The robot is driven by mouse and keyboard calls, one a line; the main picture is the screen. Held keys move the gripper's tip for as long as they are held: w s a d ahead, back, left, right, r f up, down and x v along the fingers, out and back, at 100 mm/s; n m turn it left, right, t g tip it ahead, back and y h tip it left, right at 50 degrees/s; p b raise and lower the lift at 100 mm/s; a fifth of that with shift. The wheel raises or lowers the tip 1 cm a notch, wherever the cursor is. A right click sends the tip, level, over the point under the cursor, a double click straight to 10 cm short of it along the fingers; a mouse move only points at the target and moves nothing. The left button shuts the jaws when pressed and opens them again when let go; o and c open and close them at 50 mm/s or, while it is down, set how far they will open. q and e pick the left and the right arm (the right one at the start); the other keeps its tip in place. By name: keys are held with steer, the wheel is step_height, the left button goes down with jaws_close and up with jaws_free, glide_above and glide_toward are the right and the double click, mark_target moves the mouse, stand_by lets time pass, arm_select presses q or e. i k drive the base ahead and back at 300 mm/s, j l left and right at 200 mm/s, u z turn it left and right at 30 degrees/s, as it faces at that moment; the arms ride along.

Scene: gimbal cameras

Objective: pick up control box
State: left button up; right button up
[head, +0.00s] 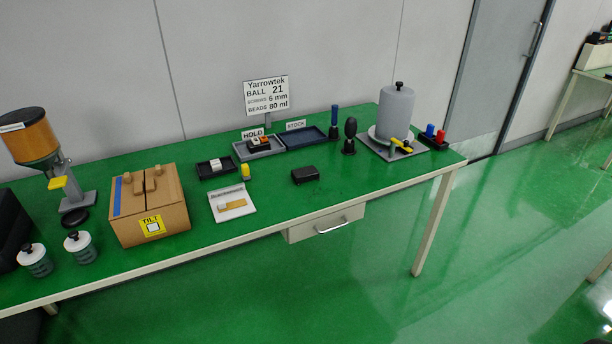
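No thing is labelled as the control box, and I cannot tell for sure which one it is. A small dark box with white and orange-red parts on top (260,142) lies in the grey tray (240,152) behind the HOLD sign. A plain black box (305,175) lies on the green table top, right of the white card. Neither of my grippers shows in the head view.
The green table (360,185) carries a cardboard box marked TILT (178,215), an orange-brown hopper (35,140), two white-lidded jars (82,246), a blue STOCK tray (305,138) and a grey cylinder (396,110).

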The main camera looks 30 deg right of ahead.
mark_target(300, 175)
steer(key=i+l+u, duration=0.2)
steer(key=l, duration=0.35)
steer(key=l+u, duration=0.25)
steer(key=l, duration=0.3)
steer(key=i+l+u, duration=0.2)
steer(key=l, duration=0.4)
steer(key=k+j, duration=0.05)
steer(key=k, duration=0.05)
